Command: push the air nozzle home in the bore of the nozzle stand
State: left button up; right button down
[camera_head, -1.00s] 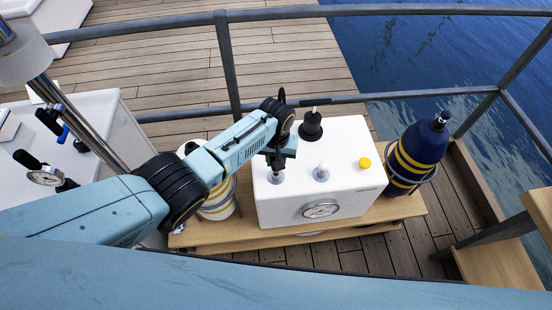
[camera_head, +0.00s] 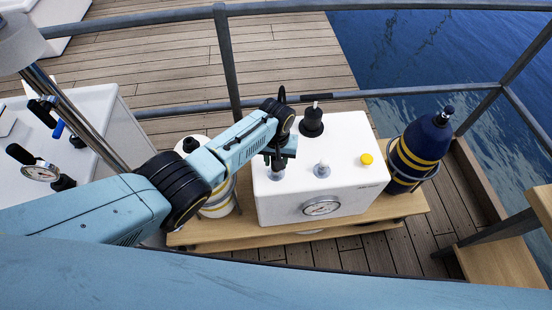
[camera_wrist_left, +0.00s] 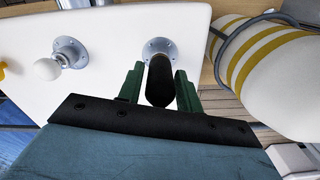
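My left gripper (camera_head: 276,165) is over the left round metal flange on top of a white box (camera_head: 345,150). In the left wrist view its green fingers (camera_wrist_left: 159,88) stand on both sides of a dark, round-ended upright piece (camera_wrist_left: 160,80), which lines up with a bolted metal flange (camera_wrist_left: 158,46). This piece may be the air nozzle, and the flange its stand; I cannot tell for sure. Whether both fingers touch it, and how deep it sits, is unclear. A black stepped fitting with a pale tip (camera_head: 312,122) stands at the box's back. My right gripper is out of view.
A second flange with a white knob (camera_head: 322,170) and a yellow button (camera_head: 366,159) are close by on the box. A gauge (camera_head: 321,207) is on its front. A blue bottle (camera_head: 420,150) stands right, a white-and-yellow one (camera_head: 219,207) left. A rail (camera_head: 228,65) runs behind.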

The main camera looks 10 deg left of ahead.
pick_arm(q)
jog(key=o, duration=0.3)
jog(key=shift+r, duration=0.15)
jog(key=shift+r, duration=0.4)
notch_tip(320, 180, up, 11)
jog(key=p, duration=0.4)
jog(key=shift+r, duration=0.7)
